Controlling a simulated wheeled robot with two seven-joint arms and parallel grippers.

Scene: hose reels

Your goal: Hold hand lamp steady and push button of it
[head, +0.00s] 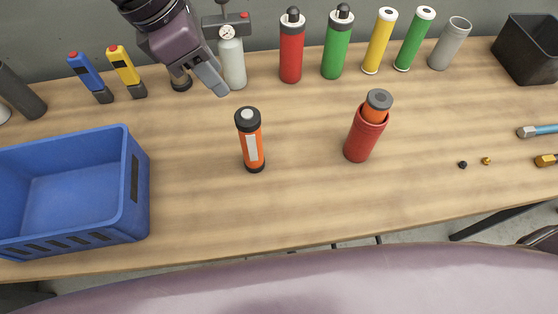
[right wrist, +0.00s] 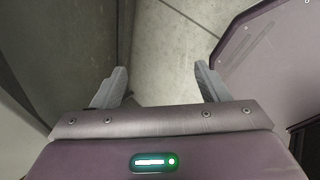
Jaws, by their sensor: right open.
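An orange cylinder with black end caps and a white strip on its side, which looks like the hand lamp (head: 250,140), stands upright on the table, left of the middle in the head view. Nothing is touching it. My left gripper (head: 221,91) is above and behind it, slightly to its left, apart from it. Its fingers overlap in this view, so I cannot tell whether they are open. My right gripper (right wrist: 161,68) is open and empty in the right wrist view, over the grey floor. A button on the lamp is too small to make out.
A red tube (head: 362,137) with an orange, grey-capped cylinder in it stands to the right. A blue crate (head: 140,190) is at left. A gauge-topped bottle (head: 232,62) and several coloured cylinders line the back. The table around the lamp is clear.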

